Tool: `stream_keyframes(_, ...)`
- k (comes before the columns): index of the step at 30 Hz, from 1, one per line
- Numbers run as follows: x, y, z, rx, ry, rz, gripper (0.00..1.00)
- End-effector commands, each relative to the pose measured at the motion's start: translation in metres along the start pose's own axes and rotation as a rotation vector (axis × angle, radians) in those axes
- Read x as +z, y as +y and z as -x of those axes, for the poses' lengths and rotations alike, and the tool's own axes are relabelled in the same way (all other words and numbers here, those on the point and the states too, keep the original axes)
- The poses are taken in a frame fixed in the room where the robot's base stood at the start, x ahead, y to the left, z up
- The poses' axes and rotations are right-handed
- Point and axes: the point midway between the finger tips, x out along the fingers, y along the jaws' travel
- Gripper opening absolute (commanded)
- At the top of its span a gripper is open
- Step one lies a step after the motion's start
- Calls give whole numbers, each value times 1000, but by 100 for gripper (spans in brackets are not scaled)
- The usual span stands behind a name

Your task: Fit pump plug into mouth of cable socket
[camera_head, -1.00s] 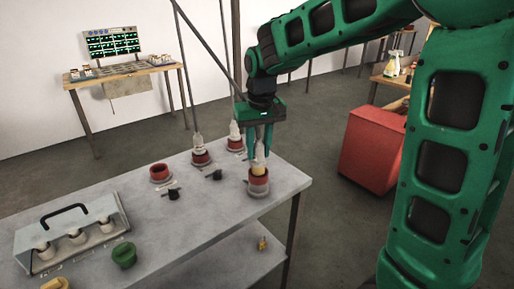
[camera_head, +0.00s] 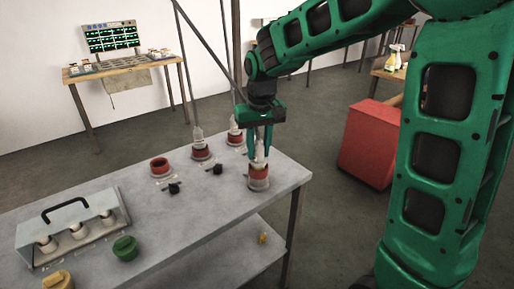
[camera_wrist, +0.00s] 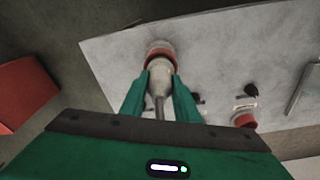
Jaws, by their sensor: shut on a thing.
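The pump plug (camera_head: 260,154), a pale plug, is between the fingers of my gripper (camera_head: 257,158), which is shut on it. The plug stands upright over a red socket with a grey base (camera_head: 258,181), near the right end of the grey table. In the wrist view the plug's white body (camera_wrist: 159,76) runs from between the fingers (camera_wrist: 160,84) to the socket's red ring (camera_wrist: 161,53). The plug's lower end is hidden inside the ring, so it appears to be in the mouth. I cannot tell how deep it sits.
An open red socket (camera_head: 160,166) and two red sockets holding corded plugs (camera_head: 200,151) (camera_head: 235,134) stand behind. Black caps (camera_head: 174,188), a green cap (camera_head: 125,249), a yellow one (camera_head: 57,281) and a handled case (camera_head: 72,232) share the table.

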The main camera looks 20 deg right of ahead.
Motion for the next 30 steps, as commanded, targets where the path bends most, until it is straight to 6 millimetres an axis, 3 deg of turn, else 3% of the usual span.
stream_keyframes(8, 1, 0, -6, 0, 0, 0, 2)
stream_keyframes(9, 1, 0, -6, 0, 0, 0, 33)
stream_keyframes(12, 1, 0, -6, 0, 0, 0, 50)
stream_keyframes(23, 0, 0, -1, 0, 1, 0, 50)
stream_keyframes(30, -1, 0, 36, -1, 4, 0, 50)
